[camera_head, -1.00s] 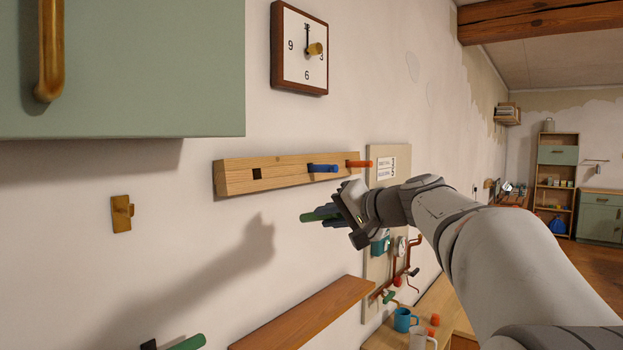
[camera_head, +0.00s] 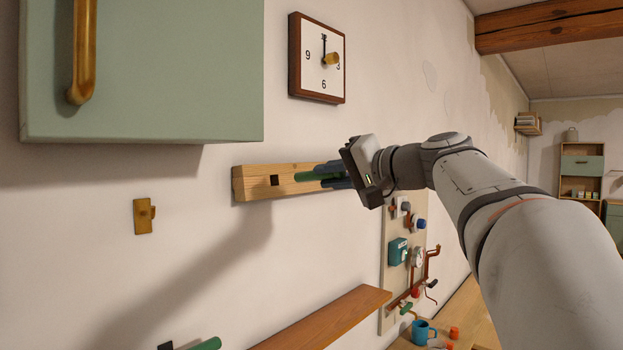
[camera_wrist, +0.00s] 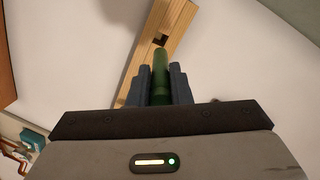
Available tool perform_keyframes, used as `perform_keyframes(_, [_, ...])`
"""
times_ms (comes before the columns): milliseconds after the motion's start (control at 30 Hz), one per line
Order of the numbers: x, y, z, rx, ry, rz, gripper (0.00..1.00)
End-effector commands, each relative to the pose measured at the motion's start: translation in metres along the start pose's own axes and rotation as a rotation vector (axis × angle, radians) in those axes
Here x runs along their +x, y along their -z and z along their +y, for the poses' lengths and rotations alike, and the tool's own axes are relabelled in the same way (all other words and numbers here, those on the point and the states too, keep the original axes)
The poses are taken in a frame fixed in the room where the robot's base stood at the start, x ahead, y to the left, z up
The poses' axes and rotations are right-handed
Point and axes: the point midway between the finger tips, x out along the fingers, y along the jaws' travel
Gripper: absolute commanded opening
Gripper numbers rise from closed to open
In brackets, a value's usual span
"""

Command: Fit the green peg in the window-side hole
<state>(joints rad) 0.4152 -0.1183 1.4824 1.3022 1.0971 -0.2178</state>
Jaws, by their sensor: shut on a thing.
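The wooden rail (camera_head: 252,184) is fixed to the wall and has an empty square hole (camera_head: 274,181) near its left end. The hole also shows in the wrist view (camera_wrist: 160,40). My gripper (camera_head: 332,174) is shut on the green peg (camera_head: 310,176), whose free end points left along the rail, towards the hole. In the wrist view the green peg (camera_wrist: 160,70) sits between the two fingers with its tip just below the hole. The tip looks apart from the hole; its distance from the rail is unclear. My gripper hides the rail's right part. No window is in view.
A green cabinet (camera_head: 150,70) juts out above left, and a clock (camera_head: 318,58) hangs above the rail. A wooden shelf (camera_head: 330,318) and a panel with valves (camera_head: 400,262) are below. Another green rod (camera_head: 207,344) shows bottom left.

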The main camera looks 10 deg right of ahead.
Motion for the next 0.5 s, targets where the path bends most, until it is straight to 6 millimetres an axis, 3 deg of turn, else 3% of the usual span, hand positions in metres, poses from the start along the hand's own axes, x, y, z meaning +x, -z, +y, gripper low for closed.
perform_keyframes(500, [0.047, 0.0, 0.0, 0.0, 0.0, -0.003, 0.0])
